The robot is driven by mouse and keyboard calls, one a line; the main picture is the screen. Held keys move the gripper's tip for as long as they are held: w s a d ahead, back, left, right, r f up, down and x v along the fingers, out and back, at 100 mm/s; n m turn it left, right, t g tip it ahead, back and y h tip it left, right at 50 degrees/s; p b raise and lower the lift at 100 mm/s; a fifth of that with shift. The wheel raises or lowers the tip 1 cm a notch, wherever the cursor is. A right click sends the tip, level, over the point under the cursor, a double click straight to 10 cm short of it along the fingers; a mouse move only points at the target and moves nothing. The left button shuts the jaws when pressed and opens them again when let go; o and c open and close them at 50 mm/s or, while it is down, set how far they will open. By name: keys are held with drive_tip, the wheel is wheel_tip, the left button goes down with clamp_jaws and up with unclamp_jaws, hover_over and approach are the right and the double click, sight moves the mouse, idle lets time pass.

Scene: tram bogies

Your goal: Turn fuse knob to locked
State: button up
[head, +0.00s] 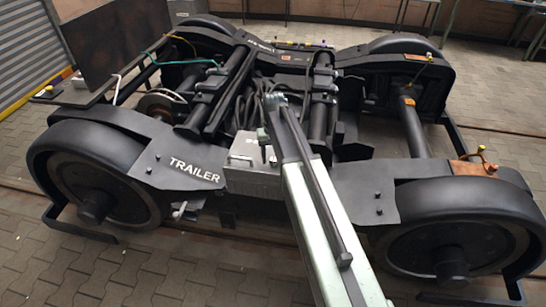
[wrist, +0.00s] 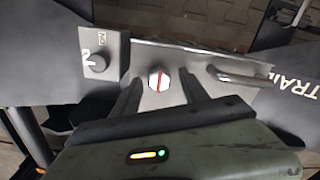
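In the wrist view, a small round white knob (wrist: 159,79) with a red bar across it sits on the edge of a grey metal box. The red bar stands near upright, tilted slightly. My gripper (wrist: 160,84) is open, with its dark fingers on either side below the knob; I cannot tell whether they touch it.
A metal handle (wrist: 235,77) sticks out right of the knob. The dark bogie frame marked TRAILER (head: 185,168) and its large wheels (head: 98,185) flank the box. A dark panel (head: 110,40) stands at the back left. Paved floor lies in front.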

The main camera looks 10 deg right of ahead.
sight(273, 159)
wheel_tip(273, 159, up, 8)
drive_tip(key=p, duration=0.8)
drive_tip(key=shift+f, duration=0.1)
drive_tip(key=s+r+p, duration=0.3)
drive_tip(key=s, duration=0.5)
drive_tip(key=s+r+p, duration=0.3)
drive_tip(key=s, duration=0.6)
drive_tip(key=shift+a+r+p, duration=0.3)
drive_tip(key=shift+a+r, duration=0.05)
drive_tip(key=shift+r, duration=0.05)
